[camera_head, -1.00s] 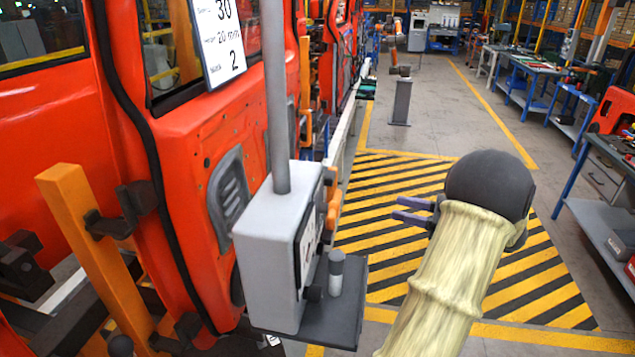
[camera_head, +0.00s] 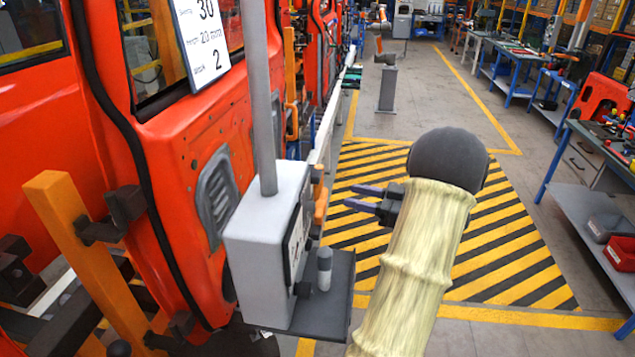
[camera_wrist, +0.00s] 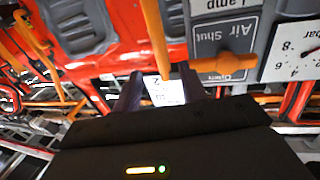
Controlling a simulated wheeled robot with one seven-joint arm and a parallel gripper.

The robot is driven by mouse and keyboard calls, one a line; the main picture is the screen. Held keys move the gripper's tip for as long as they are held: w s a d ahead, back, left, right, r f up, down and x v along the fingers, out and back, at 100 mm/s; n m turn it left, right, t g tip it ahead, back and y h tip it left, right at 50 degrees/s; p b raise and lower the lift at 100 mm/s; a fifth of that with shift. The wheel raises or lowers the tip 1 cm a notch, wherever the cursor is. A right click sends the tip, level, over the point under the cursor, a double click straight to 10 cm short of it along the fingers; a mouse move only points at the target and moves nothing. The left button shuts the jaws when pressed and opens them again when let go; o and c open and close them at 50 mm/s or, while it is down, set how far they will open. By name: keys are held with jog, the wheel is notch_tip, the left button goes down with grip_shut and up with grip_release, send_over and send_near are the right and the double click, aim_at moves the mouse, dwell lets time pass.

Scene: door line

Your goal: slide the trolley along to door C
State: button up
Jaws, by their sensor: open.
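A grey box (camera_head: 262,250) with a tall pole and a dark shelf (camera_head: 325,295) stands beside the red door (camera_head: 165,150) in the head view; I cannot tell for certain that it is the trolley. A small upright grey knob (camera_head: 324,268) stands on the shelf. My gripper (camera_head: 358,198) is open and empty, to the right of the box and apart from it, its fingers pointing left. In the wrist view my gripper (camera_wrist: 162,88) has a white card (camera_wrist: 163,90) showing between its fingers, farther off. No door letter C is readable.
The wrist view shows a grey air panel (camera_wrist: 222,45) with an orange lever and a gauge (camera_wrist: 295,45). A striped floor area (camera_head: 500,260) lies clear on the right; workbenches (camera_head: 600,180) line the far right.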

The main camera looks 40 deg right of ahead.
aim_at(318, 188)
jog(key=p+x, duration=0.3)
jog(key=x, duration=0.6)
jog(key=shift+a+r+p, duration=0.1)
jog(key=shift+p, duration=0.3)
jog(key=shift+w+a, duration=0.3)
jog(key=shift+w, duration=0.25)
grip_shut()
